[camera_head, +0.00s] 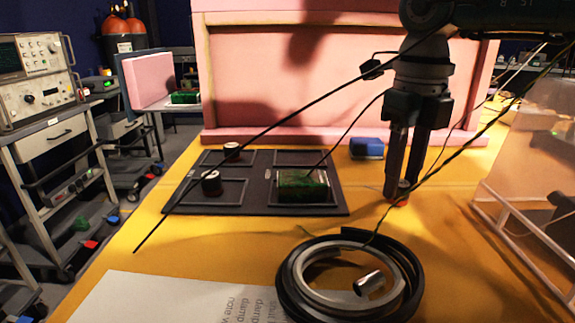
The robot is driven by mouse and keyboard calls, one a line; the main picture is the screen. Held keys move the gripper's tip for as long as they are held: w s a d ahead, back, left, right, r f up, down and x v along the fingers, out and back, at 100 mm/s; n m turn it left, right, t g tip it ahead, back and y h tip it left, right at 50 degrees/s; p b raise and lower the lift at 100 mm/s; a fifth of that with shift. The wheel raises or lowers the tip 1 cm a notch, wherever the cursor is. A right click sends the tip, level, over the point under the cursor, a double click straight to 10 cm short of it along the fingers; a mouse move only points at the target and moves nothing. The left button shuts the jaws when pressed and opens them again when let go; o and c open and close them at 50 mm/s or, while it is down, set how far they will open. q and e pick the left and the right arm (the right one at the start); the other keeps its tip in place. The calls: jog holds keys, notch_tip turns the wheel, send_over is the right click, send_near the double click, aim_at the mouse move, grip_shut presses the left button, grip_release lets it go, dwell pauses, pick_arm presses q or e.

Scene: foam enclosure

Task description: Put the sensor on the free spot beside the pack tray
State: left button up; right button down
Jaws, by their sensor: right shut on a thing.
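My right gripper (398,193) points down from the upper right, its fingers shut on a small reddish thing (401,186). That thing is mostly hidden by the fingertips; I cannot tell for sure that it is the sensor. It is low over the yellow table, right of the dark pack tray (333,183). The tray has several framed spots. A green block (302,187) sits in its near right spot. Two black cylinders with pale tops, one near (211,183) and one far (232,151), stand on its left side. My left gripper is not in view.
A black cable coil (297,300) with a silver cylinder (368,283) lies in front. A blue box (367,148) stands behind the gripper. A pink foam wall (270,80) closes the back. A printed sheet (150,299) lies front left. Thin dark lines cross the tray.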

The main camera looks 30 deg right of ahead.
aim_at(401, 183)
jog(key=shift+f, duration=0.1)
jog(key=c, duration=0.5)
grip_release()
notch_tip(401, 183, up, 12)
jog(key=shift+r+p, duration=0.15)
jog(key=shift+p, duration=0.25)
